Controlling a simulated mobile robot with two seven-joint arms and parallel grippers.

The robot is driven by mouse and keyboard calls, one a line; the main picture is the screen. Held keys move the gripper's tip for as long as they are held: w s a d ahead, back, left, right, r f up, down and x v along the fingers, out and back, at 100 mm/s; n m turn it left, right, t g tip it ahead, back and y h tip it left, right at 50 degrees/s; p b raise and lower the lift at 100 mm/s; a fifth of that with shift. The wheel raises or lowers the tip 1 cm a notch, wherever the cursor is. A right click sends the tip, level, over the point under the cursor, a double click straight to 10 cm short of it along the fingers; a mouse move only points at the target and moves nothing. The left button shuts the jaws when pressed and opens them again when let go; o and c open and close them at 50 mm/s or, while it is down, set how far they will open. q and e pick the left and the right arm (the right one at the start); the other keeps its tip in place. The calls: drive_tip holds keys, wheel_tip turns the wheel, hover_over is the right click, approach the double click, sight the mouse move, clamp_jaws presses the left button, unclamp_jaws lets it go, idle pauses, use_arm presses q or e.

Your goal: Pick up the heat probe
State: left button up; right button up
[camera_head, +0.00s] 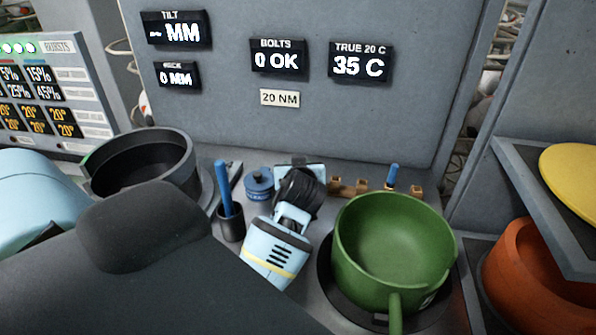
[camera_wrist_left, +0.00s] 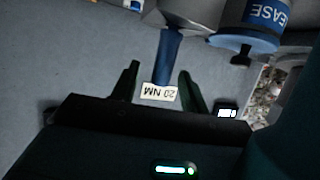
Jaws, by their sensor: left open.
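In the left wrist view, a blue rod, which I take to be the heat probe (camera_wrist_left: 169,55), stands out of a grey cylindrical holder (camera_wrist_left: 188,12). My left gripper (camera_wrist_left: 159,74) is open, its two dark fingers on either side of the rod with gaps visible; I cannot tell how deep the rod sits between them. In the head view the dark left gripper (camera_head: 298,188) is seen from behind, on its light blue wrist, and hides this rod. My right gripper is in neither view.
A blue grease tin (camera_head: 258,183) stands left of the gripper. A dark cup (camera_head: 231,225) holds another blue stick (camera_head: 226,188). A green pot (camera_head: 390,250) is close on the right. A wooden rack (camera_head: 348,187) and the upright grey panel (camera_head: 225,100) lie behind.

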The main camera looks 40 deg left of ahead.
use_arm(q)
drive_tip(key=shift+w+a+f, duration=0.15)
drive_tip(key=shift+w, duration=0.05)
drive_tip(key=shift+s, duration=0.2)
drive_tip(key=shift+c, duration=1.6)
clamp_jaws()
wheel_tip(320, 180, up, 10)
drive_tip(key=shift+r, duration=0.15)
